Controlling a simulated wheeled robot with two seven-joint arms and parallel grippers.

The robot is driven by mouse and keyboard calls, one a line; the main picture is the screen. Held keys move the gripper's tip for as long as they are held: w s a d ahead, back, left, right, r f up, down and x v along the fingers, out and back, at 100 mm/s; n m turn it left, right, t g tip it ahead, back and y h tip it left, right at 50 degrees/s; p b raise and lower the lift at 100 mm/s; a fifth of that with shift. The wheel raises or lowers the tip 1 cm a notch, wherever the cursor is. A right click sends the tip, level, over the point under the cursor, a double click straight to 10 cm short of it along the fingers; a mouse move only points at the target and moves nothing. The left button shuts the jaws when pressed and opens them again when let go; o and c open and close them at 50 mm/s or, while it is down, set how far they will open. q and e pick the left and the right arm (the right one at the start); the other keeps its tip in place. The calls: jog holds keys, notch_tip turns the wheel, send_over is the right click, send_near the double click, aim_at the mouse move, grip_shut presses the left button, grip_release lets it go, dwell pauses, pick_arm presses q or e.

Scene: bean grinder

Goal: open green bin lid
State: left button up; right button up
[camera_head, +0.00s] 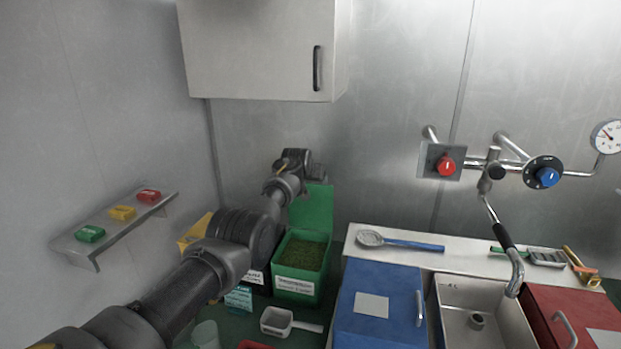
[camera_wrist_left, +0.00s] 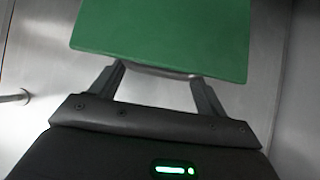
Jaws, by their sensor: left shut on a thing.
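The green bin (camera_head: 297,287) stands at the back of the counter, and its top is open, showing green contents (camera_head: 303,255). Its green lid (camera_head: 316,208) stands about upright at the bin's back edge. My left gripper (camera_head: 309,172) is at the lid's upper edge. In the left wrist view the lid (camera_wrist_left: 160,35) lies just ahead of the fingers, and my left gripper (camera_wrist_left: 160,75) is shut on the lid's handle at its near edge. My left arm hides part of the bin's left side. My right gripper is not in view.
A yellow bin (camera_head: 194,233) is partly hidden behind my left arm. A white scoop (camera_head: 282,322) lies in front of the green bin. A blue-lidded box (camera_head: 378,292) and a sink (camera_head: 474,290) are to the right. A wall cabinet (camera_head: 255,50) hangs above my gripper.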

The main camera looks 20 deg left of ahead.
pick_arm(q)
jog(key=shift+w+r, duration=0.1)
jog(key=shift+r, duration=0.25)
jog(key=o, duration=1.4)
jog(key=shift+f, duration=0.1)
jog(key=shift+f, duration=0.1)
jog(key=b+v, duration=0.3)
jog(key=v, duration=0.8)
jog(key=shift+b, duration=0.3)
